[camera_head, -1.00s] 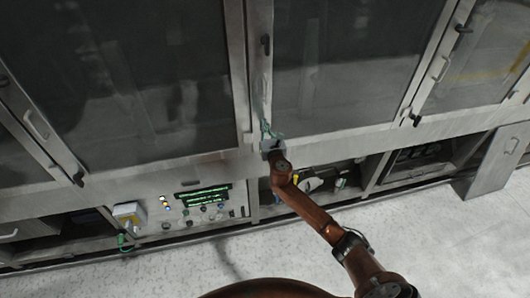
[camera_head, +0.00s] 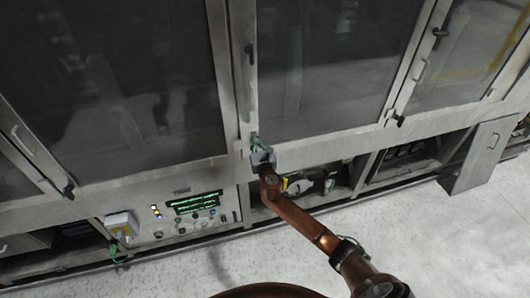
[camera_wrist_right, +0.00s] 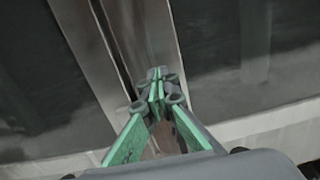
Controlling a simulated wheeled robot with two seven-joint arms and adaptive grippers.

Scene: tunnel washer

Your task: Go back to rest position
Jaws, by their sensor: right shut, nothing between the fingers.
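My right gripper (camera_head: 259,143), with green fingers, is at the end of the copper-coloured right arm. It is in front of the metal post between two glass doors of the washer (camera_head: 215,60). In the right wrist view my right gripper (camera_wrist_right: 156,78) shows its fingertips together with nothing between them, pointing at the post (camera_wrist_right: 140,40). Whether the fingertips touch the post cannot be told. My left gripper is not in view.
A control panel (camera_head: 193,202) with a green lit display is low on the washer, left of my arm. An open cabinet door (camera_head: 478,155) stands out at the right. Door handles (camera_head: 420,63) project from the frames. The pale floor (camera_head: 180,275) in front is clear.

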